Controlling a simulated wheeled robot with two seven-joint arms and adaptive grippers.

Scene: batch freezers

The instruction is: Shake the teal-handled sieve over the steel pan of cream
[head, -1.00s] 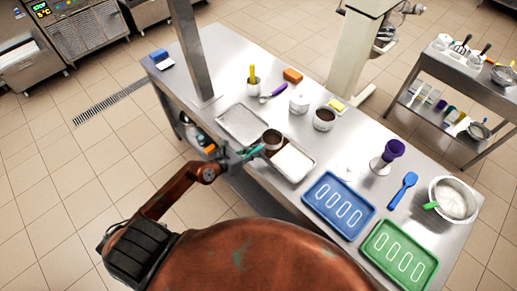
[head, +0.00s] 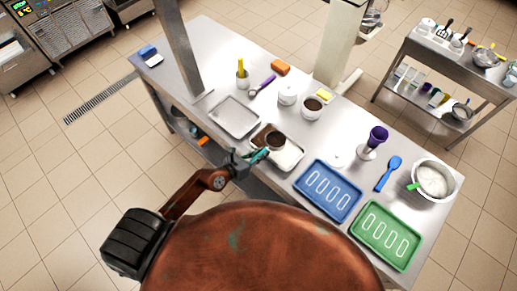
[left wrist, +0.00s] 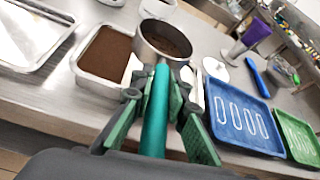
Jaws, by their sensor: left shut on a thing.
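My left gripper (head: 250,157) is shut on the teal handle of the sieve (head: 276,141). In the left wrist view, the gripper (left wrist: 157,92) grips the teal handle (left wrist: 155,115), and the sieve's round steel cup (left wrist: 164,38) holds dark brown powder. The sieve is over the middle of the steel pan (head: 288,167). The pan's left part is covered in brown powder (left wrist: 108,52), while white cream (head: 286,157) shows to the right in the head view. The sieve hides part of the pan. My right gripper is not in view.
An empty steel tray (head: 235,117) lies left of the pan. A blue tray (head: 328,190) and a green tray (head: 385,235) lie to the right. A white tub of brown powder (head: 312,108) and a lidded white pot (head: 288,94) stand behind. A post (head: 185,55) rises from the table.

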